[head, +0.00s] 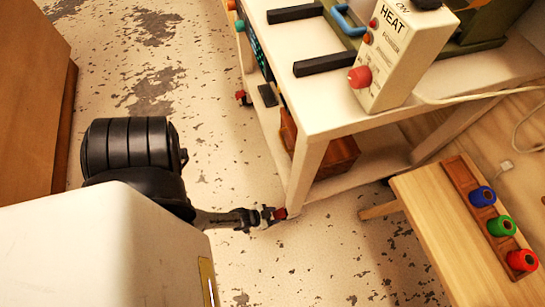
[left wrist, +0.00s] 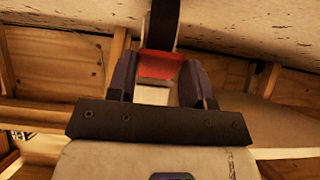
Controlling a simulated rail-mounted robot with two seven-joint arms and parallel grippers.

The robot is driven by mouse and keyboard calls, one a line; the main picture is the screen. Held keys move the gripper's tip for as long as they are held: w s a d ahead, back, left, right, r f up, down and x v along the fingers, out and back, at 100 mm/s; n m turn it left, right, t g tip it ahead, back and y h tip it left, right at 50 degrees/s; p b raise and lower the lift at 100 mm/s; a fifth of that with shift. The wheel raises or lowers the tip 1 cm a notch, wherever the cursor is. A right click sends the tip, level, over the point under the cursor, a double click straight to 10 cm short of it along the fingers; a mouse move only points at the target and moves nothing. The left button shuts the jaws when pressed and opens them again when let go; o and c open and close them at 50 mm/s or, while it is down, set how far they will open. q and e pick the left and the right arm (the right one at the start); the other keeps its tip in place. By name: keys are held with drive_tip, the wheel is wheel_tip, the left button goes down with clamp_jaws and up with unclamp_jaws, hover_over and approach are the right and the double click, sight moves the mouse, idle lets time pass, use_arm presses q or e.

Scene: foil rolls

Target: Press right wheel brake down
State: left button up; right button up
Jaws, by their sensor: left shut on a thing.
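A red wheel brake (head: 280,213) sits low at the near leg of the white cart (head: 310,160). My left gripper (head: 265,216) reaches down to it from the left, near the floor. In the left wrist view the red brake (left wrist: 160,66) lies between the two dark fingers of my left gripper (left wrist: 160,80), which is shut on it. The brake's tilt and most of its wheel are hidden. Another red brake (head: 241,97) shows at a wheel farther back on the cart. My right gripper is in neither view.
The cart carries a heat control box (head: 395,50) and dark bars on top, and a brown box (head: 338,155) on its lower shelf. A wooden bench (head: 435,215) with blue, green and red rolls stands right. Speckled floor (head: 200,95) is open to the left.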

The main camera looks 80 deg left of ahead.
use_arm(q)
drive_tip(key=o, duration=0.9)
drive_tip(key=shift+p+v, duration=4.15)
drive_tip(key=shift+v, duration=2.75)
drive_tip(key=shift+f, duration=0.1)
